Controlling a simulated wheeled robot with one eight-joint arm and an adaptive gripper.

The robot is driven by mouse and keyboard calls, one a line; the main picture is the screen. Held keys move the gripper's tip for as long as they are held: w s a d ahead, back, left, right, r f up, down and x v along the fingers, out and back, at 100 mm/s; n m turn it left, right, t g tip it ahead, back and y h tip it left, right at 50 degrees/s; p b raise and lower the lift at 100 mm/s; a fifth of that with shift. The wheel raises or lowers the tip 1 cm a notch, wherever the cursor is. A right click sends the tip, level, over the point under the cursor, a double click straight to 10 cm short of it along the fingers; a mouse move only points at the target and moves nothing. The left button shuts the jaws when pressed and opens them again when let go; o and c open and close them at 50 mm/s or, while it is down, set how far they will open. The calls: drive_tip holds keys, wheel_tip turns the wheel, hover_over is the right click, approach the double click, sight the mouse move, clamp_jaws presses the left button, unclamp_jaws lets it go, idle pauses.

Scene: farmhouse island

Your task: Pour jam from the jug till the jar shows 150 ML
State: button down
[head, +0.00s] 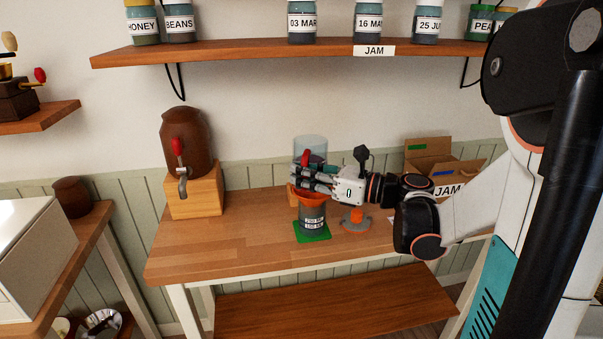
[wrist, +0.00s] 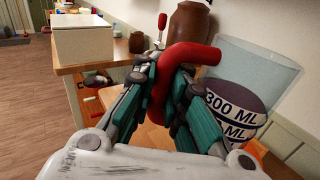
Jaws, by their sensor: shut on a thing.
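The jug (head: 311,145) is clear, with a red handle and dark contents in its lower part; it stands behind my gripper in the head view. My gripper (head: 304,174) is shut on the red handle (wrist: 192,55). In the wrist view the jug (wrist: 262,75) shows a band reading 300 ML and a partly hidden ML band below. The jar (head: 313,217) stands on a green mat (head: 312,238) below my gripper, with an orange funnel (head: 308,196) in its mouth. The jar carries small ML labels; its fill level is too small to tell. I see no stream of jam.
A brown crock with a tap (head: 187,145) sits on a wooden block (head: 195,190) to the left. An orange and grey object (head: 355,218) stands right of the jar. An open cardboard box (head: 430,160) is behind. A shelf (head: 250,50) holds labelled jars above.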

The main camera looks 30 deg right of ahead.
drive_tip(key=shift+s+a+f+m+b, duration=0.15)
drive_tip(key=shift+f+m+b, duration=0.6)
drive_tip(key=shift+f, duration=0.4)
drive_tip(key=shift+r+m+g+p, duration=0.3)
drive_tip(key=shift+r+m+p, duration=0.5)
drive_tip(key=shift+p, duration=0.15)
drive_tip(key=shift+f+m+g+b, duration=0.3)
drive_tip(key=shift+f+m+b, duration=0.4)
drive_tip(key=shift+f, duration=0.25)
drive_tip(key=m, duration=0.1)
drive_tip(key=w+m, duration=0.1)
drive_tip(key=shift+d+m+g+p, duration=0.35)
drive_tip(key=shift+d+g+p, duration=0.05)
drive_tip(key=shift+w+d+r+m+p, duration=0.15)
drive_tip(key=shift+w+r+m+p, duration=0.05)
drive_tip(key=shift+r+m+p, duration=0.35)
drive_tip(key=shift+w+d+f+m, duration=0.1)
drive_tip(key=shift+w+d+m, duration=0.15)
drive_tip(key=shift+m, duration=0.1)
drive_tip(key=shift+w, duration=0.1)
